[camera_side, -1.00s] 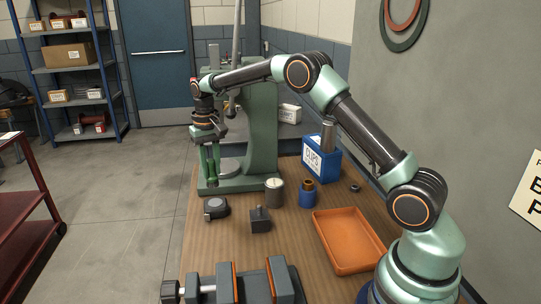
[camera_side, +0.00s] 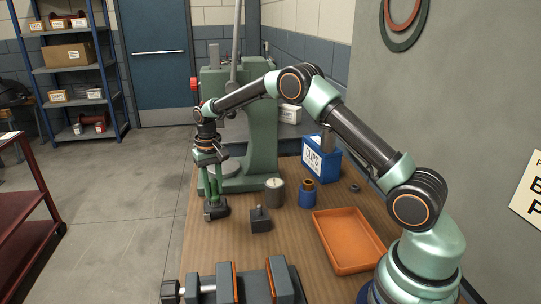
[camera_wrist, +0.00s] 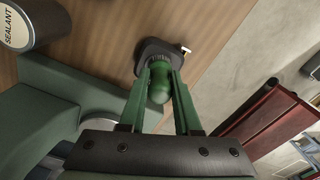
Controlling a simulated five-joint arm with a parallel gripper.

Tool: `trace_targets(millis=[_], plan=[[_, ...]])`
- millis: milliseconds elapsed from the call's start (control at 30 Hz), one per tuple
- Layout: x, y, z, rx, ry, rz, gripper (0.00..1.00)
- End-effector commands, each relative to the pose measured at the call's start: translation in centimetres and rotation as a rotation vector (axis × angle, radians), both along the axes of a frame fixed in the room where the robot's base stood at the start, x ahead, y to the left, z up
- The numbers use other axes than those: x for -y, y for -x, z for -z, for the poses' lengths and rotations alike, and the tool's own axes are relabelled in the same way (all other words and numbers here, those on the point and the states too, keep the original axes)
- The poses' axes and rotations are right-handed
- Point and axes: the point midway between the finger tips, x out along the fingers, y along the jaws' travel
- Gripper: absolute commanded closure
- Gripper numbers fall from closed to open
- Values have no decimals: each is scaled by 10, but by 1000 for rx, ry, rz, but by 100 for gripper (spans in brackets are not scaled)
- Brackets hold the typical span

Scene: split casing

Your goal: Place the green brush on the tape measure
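The green brush (camera_wrist: 160,91) stands between the two green fingers of my gripper (camera_wrist: 162,72) in the wrist view. The fingers lie close along both sides of the handle and appear shut on it. The dark tape measure (camera_wrist: 178,50) lies on the bench directly beyond the fingertips. In the side view my gripper (camera_side: 214,200) points down at the tape measure (camera_side: 216,212), with the brush hard to separate from the green fingers. Whether the brush touches the tape measure cannot be told.
A dark block (camera_side: 260,221) sits right of the tape measure. A sealant can (camera_side: 274,192) and a blue pot (camera_side: 307,192) stand behind it. The green press (camera_side: 262,145) is close behind my gripper. An orange tray (camera_side: 347,242) and a vise (camera_side: 236,285) are nearer.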

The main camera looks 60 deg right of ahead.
Motion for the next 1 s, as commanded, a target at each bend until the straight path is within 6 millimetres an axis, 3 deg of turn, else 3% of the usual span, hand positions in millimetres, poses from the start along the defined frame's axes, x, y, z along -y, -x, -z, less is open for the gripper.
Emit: trace_targets(millis=[33, 67, 467, 567, 1000], plan=[[0, 0, 0, -1, 0, 0, 48], [0, 0, 0, -1, 0, 0, 40], [0, 0, -6, 0, 0, 0, 40], [0, -1, -18, 3, 0, 0, 40], [0, 0, -103, 3, 0, 0, 40]])
